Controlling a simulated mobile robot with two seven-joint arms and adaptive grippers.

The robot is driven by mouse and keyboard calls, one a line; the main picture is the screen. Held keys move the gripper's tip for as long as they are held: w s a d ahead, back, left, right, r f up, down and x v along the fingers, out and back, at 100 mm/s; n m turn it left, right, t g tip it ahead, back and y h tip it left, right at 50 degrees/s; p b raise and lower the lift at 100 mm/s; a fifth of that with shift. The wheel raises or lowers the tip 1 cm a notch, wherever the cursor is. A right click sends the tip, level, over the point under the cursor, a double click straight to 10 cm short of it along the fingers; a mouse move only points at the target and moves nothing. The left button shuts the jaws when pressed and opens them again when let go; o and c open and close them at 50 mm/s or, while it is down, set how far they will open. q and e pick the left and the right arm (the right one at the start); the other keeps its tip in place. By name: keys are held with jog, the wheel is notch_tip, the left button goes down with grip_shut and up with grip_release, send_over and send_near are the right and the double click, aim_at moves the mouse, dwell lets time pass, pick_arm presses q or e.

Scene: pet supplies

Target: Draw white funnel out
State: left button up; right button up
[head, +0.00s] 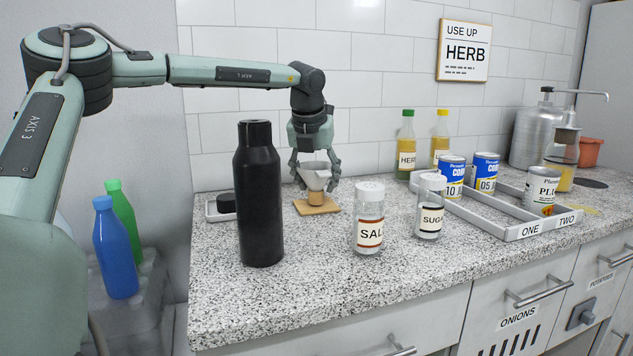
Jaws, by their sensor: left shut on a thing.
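The white funnel (315,170) is at the far left part of the counter, its wide mouth up. Below it is a small tan neck or holder (316,196) on a square wooden base (317,208). I cannot tell how deep the funnel's spout sits in it. My left gripper (315,178) points down from above and is shut on the funnel, with its fingers at both sides of the funnel. My right gripper is not in view.
A tall black bottle (259,195) stands in front to the left. Salt (368,218) and sugar (430,206) shakers stand to the right. A grey divided tray (487,228) with cans is farther right. A small white tray (221,216) lies behind the bottle.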

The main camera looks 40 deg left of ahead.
aim_at(316, 162)
pick_arm(q)
jog(key=shift+c, duration=0.2)
jog(key=shift+r+p, duration=1.2)
jog(key=shift+r, duration=1.8)
